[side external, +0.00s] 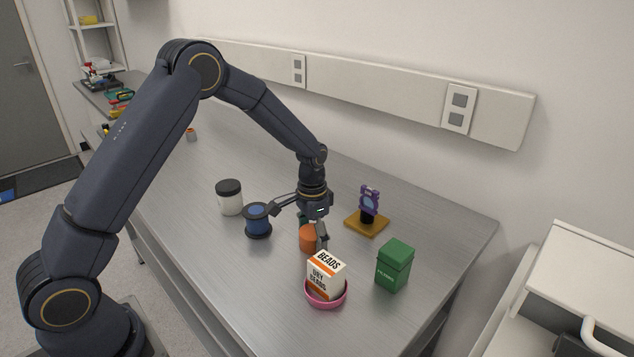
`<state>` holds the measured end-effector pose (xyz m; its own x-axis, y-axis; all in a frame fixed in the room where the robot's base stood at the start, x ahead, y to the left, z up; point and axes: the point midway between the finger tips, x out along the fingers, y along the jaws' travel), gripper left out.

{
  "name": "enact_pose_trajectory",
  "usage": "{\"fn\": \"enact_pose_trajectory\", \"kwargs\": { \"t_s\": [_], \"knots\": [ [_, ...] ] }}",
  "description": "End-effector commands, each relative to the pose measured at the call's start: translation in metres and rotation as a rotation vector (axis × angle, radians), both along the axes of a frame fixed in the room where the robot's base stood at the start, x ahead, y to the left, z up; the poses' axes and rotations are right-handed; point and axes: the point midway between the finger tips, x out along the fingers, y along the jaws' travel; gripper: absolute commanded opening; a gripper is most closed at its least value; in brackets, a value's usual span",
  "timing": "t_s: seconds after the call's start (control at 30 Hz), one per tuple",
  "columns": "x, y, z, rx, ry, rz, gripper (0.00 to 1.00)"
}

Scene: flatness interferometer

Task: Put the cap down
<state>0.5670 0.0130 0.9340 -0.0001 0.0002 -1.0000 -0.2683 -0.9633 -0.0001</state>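An orange cylindrical piece (307,240), which may be the cap, is below my gripper over the bench. My gripper (297,226) points down with its fingers spread wide. One finger reaches out left toward the blue spool (257,221). The other hangs down along the right side of the orange piece, and I cannot tell if it touches it. A small teal patch (302,218) shows under the hand, mostly hidden. I cannot tell if the orange piece rests on the bench. A white jar (230,203) with a black lid stands upright at left.
A white bead box (326,275) stands tilted in a pink dish (327,302) in front. A green tin (394,266) is at right. A purple figure (369,198) stands on a wooden base (366,225) behind. The bench (215,270) is clear at front left.

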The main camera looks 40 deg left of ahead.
Motion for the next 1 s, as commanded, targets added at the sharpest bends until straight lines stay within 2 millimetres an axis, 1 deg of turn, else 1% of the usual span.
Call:
{"fn": "enact_pose_trajectory", "kwargs": {
  "t_s": [0.03,0.07,0.37,0.47,0.57,0.67,0.9,1.0],
  "knots": [
    [0.0,0.0,0.0,0.0,0.0,0.0,0.89],
    [0.0,0.0,0.0,0.0,0.0,0.0,0.91],
    [0.0,0.0,0.0,0.0,0.0,0.0,0.91],
    [0.001,0.0,0.006,-0.001,-0.002,0.0,0.91],
    [0.001,0.0,0.02,0.0,-0.005,0.0,0.91],
    [0.002,0.004,0.042,0.001,-0.005,0.002,0.91],
    [0.002,0.006,0.107,0.0,-0.006,0.0,0.91],
    [0.002,0.006,0.13,0.001,-0.005,0.0,0.91]
  ]
}}
